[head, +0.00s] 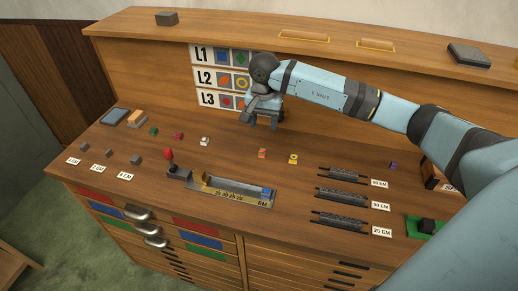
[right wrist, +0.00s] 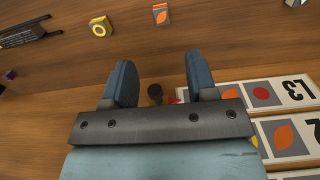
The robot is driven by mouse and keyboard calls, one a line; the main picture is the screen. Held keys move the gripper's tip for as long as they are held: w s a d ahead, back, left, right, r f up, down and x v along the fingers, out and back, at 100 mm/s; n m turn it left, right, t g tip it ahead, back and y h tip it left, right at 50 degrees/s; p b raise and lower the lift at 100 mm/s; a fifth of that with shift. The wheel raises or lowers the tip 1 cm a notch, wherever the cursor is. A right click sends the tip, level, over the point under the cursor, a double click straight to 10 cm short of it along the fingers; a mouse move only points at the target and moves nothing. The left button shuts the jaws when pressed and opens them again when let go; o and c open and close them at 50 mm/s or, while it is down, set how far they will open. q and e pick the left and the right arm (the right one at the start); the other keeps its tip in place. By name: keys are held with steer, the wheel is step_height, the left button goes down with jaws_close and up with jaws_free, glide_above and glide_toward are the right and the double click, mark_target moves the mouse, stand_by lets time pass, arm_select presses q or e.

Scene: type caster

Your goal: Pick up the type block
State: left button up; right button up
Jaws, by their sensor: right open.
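Several small type blocks lie on the wooden desk. An orange block (head: 262,153) with a leaf-like mark also shows in the right wrist view (right wrist: 160,14). A yellow block (head: 293,159) with a ring mark lies to its right and also shows in the wrist view (right wrist: 99,27). A white block (head: 204,141), a red block (head: 179,135) and a green block (head: 154,131) lie to the left. A purple block (head: 393,166) lies far right. My right gripper (head: 264,123) is open and empty above the desk, behind the orange block; its fingers (right wrist: 160,78) point down. My left gripper is out of view.
A metal composing tray (head: 230,200) with a blue piece and a red-knobbed lever (head: 169,160) is at the front. Racks of dark strips (head: 342,174) stand at right. A panel labelled L1, L2, L3 (head: 207,78) is behind my gripper.

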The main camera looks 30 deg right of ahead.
glide_above(263, 149)
steer(key=f, duration=0.5)
steer(key=shift+s+a+f, duration=0.15)
steer(key=shift+s, duration=0.05)
steer(key=shift+f+p, duration=0.35)
steer(key=shift+f, duration=0.35)
step_height(263, 149, down, 5)
steer(key=shift+w+r+p, duration=0.1)
steer(key=shift+w+p, duration=0.05)
steer(key=shift+p, duration=0.4)
jaws_close()
